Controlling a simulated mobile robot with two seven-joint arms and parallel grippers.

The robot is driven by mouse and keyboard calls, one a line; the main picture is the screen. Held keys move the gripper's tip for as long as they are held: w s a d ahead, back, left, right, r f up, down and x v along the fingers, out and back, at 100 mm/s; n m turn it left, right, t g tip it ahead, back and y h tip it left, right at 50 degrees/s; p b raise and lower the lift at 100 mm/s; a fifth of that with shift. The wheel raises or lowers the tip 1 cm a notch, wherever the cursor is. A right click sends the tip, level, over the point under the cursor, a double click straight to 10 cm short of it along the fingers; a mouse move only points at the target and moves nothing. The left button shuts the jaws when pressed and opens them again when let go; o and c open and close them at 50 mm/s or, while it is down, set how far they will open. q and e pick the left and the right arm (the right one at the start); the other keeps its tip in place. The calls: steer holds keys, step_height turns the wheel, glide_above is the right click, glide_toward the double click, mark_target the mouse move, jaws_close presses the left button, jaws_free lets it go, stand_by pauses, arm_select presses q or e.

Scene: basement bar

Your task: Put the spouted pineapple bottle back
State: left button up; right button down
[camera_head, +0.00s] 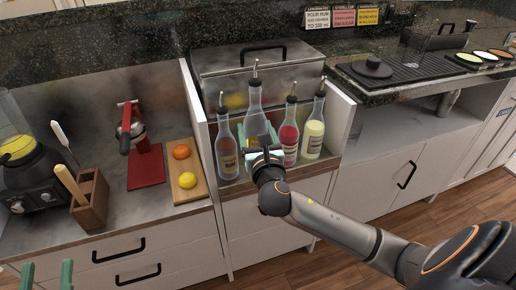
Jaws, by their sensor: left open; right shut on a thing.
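My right gripper (260,143) is shut on a clear spouted bottle (255,98), which I take to be the pineapple bottle. The bottle is upright, with its neck and metal spout above the gripper. Its label and base are hidden behind the gripper and wrist, so I cannot tell whether it touches the floor of the white-sided bottle bay (199,120). Its top stands higher than the bottles beside it. My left gripper (46,276) is at the bottom left edge, open and empty, with only its two green fingertips showing.
An amber bottle (227,150) stands left of the held one; a red bottle (289,138) and a pale yellow bottle (313,134) stand right. A metal box (215,65) is behind. On the left counter are a cutting board (187,194) with fruit, a wooden holder (92,195) and a blender.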

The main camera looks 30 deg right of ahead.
steer(key=w+d+f+b, duration=0.1)
steer(key=f, duration=0.1)
steer(key=w+d+f+b, duration=0.1)
steer(key=f+b, duration=0.1)
steer(key=f, duration=0.1)
steer(key=w+d+f+b, duration=0.1)
steer(key=f+b, duration=0.1)
steer(key=f, duration=0.1)
steer(key=shift+w+f, duration=0.1)
arm_select(q)
steer(key=s+d+r+m+t+h, duration=0.1)
steer(key=s+r+m+h, duration=0.4)
steer(key=s+r+h, duration=0.1)
steer(key=shift+s+d+r+m+t+h, duration=0.2)
steer(key=shift+r+m+t+h, duration=0.2)
steer(key=shift+r+h, duration=0.55)
steer(key=shift+f, duration=0.1)
arm_select(e)
jaws_free()
steer(key=shift+a+f, duration=0.1)
